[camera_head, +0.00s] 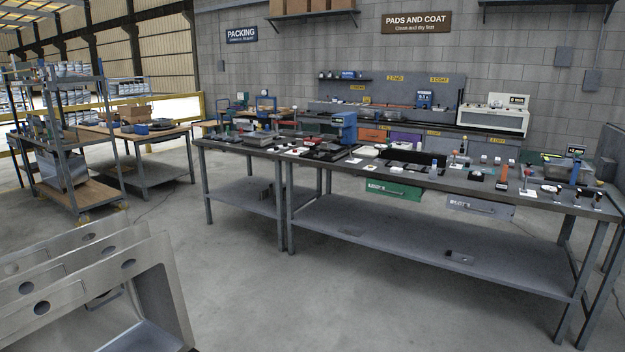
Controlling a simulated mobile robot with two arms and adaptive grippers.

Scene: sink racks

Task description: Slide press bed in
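A blue upright machine (343,127), which looks like a press, stands at the back of the long grey workbench, left of its middle. A flat dark plate (326,154) lies at its foot and may be its bed, but I cannot tell how far in or out it is. A smaller blue frame (265,104) stands farther left and could also be a press. Both are far from me and small. Neither of my grippers shows in this view.
A grey metal rack with round holes (85,285) fills the near lower left. Open concrete floor (250,300) lies before the workbench (440,238). A shelf cart (70,140) stands left.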

